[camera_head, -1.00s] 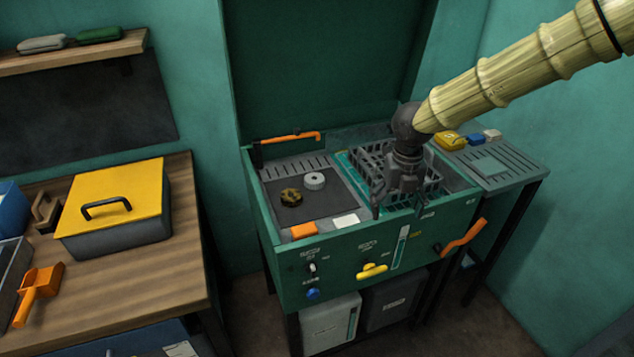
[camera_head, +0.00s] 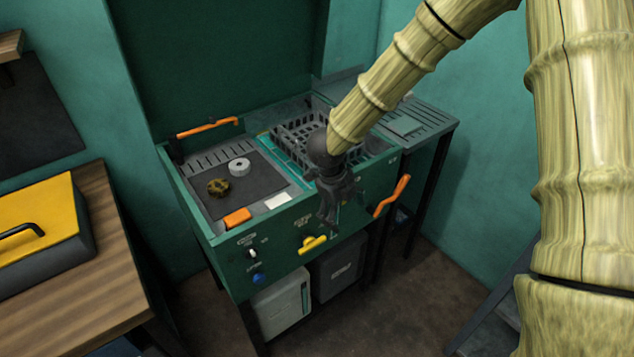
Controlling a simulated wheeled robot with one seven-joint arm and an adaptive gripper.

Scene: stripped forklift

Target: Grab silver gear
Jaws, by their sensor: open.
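The silver gear (camera_head: 239,167) is a small pale ring-shaped part lying on the dark mat at the left of the green machine's top. A dark brass-coloured gear (camera_head: 218,187) lies just in front and to the left of it. My gripper (camera_head: 328,216) is open and empty, pointing down at the machine's front edge, to the right of the silver gear and clearly apart from it. My arm hides part of the basket behind.
A dark wire basket (camera_head: 291,130) fills the machine's right half. An orange block (camera_head: 237,217) and a white card (camera_head: 277,201) lie on the front rim. Orange handles (camera_head: 208,127) stick up at the back left and out at the front right. A wooden bench (camera_head: 105,290) stands left.

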